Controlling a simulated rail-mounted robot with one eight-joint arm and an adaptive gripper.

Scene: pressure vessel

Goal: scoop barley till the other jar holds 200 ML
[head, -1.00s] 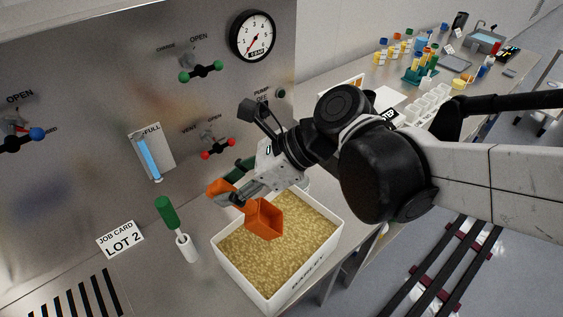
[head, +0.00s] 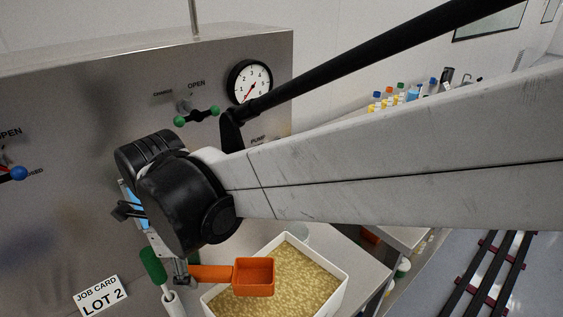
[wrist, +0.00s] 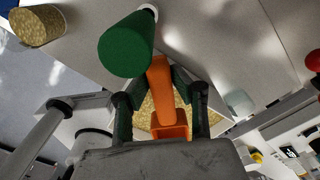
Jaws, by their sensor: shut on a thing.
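My gripper (head: 184,272) is shut on the handle of an orange scoop (head: 254,277), which also shows in the wrist view (wrist: 161,85). The scoop is above the white bin (head: 340,298) of barley (head: 300,280). I see no grain in the scoop's bowl. A clear, pale jar (head: 297,232) stands behind the bin, partly hidden by my arm; a similar pale jar (wrist: 240,103) shows in the wrist view. A round container (wrist: 38,25) with barley-coloured grain is at the wrist view's upper left. I cannot read any jar's level.
A green-handled tool (head: 153,266) stands in a white holder (head: 173,304), close to my gripper. The steel panel (head: 70,130) with valves and a gauge (head: 249,81) rises behind. A job card (head: 102,296) is at lower left. Bottles stand on the far bench.

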